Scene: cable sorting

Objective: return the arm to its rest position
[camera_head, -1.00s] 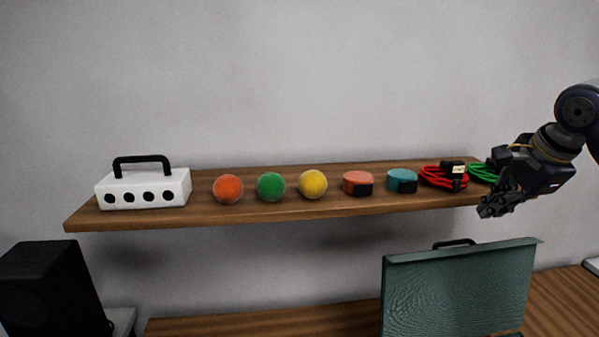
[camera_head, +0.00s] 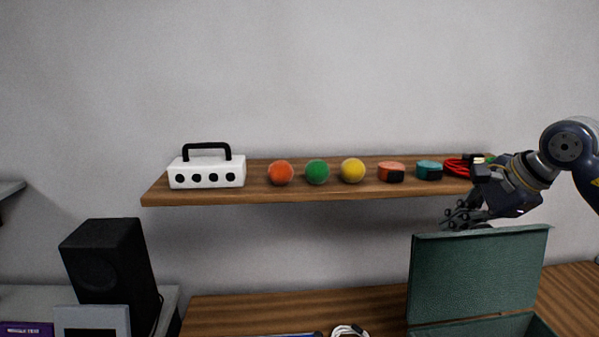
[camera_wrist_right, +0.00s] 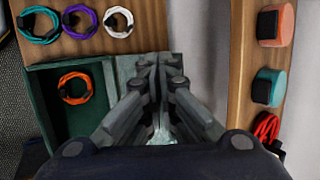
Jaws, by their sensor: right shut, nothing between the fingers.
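My right gripper (camera_head: 462,214) is in front of the right end of the wall shelf (camera_head: 300,196), just above the open lid of the green case (camera_head: 478,275). It is shut and empty. In the right wrist view the right gripper (camera_wrist_right: 160,62) points down, with its closed fingers over the lid. The case (camera_wrist_right: 45,110) lies left of the fingers there, with an orange cable coil (camera_wrist_right: 75,88) inside. My left gripper is in neither view.
The shelf holds a white box (camera_head: 207,173), an orange ball (camera_head: 281,172), green ball (camera_head: 317,171), yellow ball (camera_head: 352,170), tape-like rolls (camera_head: 391,172) and a red cable (camera_head: 458,166). Teal (camera_wrist_right: 40,25), purple (camera_wrist_right: 80,22) and white (camera_wrist_right: 118,22) coils lie on the table. A black speaker (camera_head: 110,265) stands left.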

